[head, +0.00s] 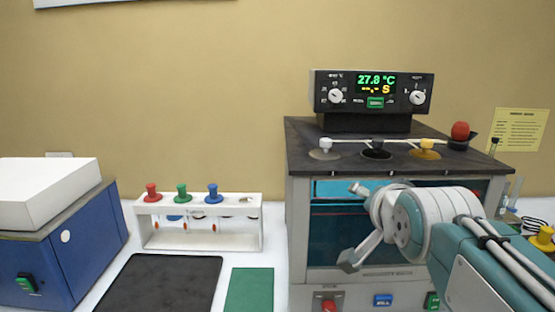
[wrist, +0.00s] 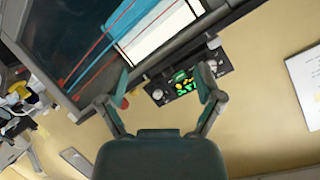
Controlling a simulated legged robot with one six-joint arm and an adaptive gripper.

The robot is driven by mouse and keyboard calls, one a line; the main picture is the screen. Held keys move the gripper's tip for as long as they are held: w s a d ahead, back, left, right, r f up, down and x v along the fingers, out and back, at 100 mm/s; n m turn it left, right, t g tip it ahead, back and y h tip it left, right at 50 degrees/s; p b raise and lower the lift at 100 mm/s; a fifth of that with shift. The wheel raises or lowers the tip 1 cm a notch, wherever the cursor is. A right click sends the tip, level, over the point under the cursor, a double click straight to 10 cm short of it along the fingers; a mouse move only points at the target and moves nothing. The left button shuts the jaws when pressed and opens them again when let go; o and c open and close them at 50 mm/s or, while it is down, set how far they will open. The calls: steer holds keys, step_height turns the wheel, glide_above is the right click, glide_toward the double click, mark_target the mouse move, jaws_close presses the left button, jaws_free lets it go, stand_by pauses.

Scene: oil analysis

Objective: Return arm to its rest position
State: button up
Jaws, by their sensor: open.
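My gripper (wrist: 163,92) is open in the wrist view, with nothing between its two fingers. Behind the fingers the wrist view shows the lit display box (wrist: 185,84). In the head view my arm reaches in from the lower right, and my gripper (head: 350,222) hangs in front of the glass face of the bath machine (head: 300,187). The fingers point left and stand apart. I cannot tell how far they are from the glass.
A white rack (head: 250,238) with red, green and blue knobbed stoppers stands left of the machine. A blue box (head: 85,235) is at far left. A black mat (head: 160,285) and a green mat (head: 250,290) lie in front. A red ball (head: 460,130) tops the machine.

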steer(key=s+f+n+g, duration=0.7)
steer(key=s+f, duration=1)
steer(key=f, duration=0.2)
steer(key=shift+s+f+n+g, duration=0.25)
steer(key=shift+f+n+g, duration=0.05)
steer(key=shift+f+g, duration=0.1)
